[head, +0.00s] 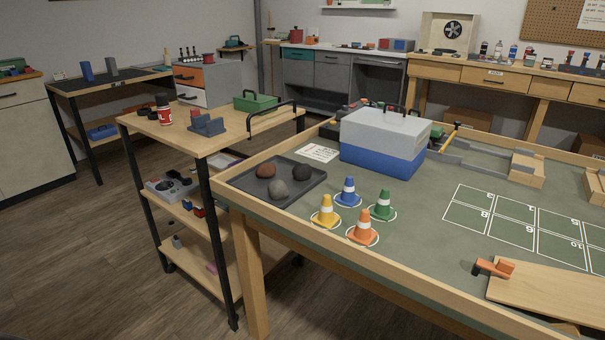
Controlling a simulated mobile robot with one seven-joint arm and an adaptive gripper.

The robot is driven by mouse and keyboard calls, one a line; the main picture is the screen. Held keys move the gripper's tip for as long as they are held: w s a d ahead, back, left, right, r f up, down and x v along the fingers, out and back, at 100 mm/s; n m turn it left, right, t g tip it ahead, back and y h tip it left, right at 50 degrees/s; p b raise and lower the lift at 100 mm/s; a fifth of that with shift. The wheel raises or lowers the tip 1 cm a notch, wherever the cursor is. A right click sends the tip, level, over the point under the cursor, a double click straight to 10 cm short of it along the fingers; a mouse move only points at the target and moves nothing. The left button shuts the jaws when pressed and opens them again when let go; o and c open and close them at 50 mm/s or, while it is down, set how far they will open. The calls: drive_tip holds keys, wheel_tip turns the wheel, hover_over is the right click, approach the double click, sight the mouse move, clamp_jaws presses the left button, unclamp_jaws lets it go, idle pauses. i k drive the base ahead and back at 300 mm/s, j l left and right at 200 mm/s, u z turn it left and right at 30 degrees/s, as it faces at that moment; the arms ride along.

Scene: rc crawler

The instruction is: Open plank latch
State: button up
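A light wooden plank (550,297) lies at the lower right of the green-topped table, cut off by the picture's right edge. An orange latch (496,267) with a dark pivot end sits at the plank's upper left corner. Its orange bar lies across the plank's edge; I cannot tell from this distance how it is engaged. My gripper is not in view.
The table has a raised wooden rim (380,273). Several traffic cones (348,191) stand near the plank. A grey tray (313,184) with three stones and a grey-blue toolbox (383,141) lie farther back. A wooden cart (215,140) stands left. Floor (100,260) at left is clear.

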sight(504, 267)
drive_tip(key=j+z, duration=0.1)
drive_tip(key=z, duration=0.35)
drive_tip(key=j+z, duration=0.15)
drive_tip(key=z, duration=0.3)
drive_tip(key=j+z, duration=0.1)
drive_tip(key=z, duration=0.35)
drive_tip(key=i, duration=0.55)
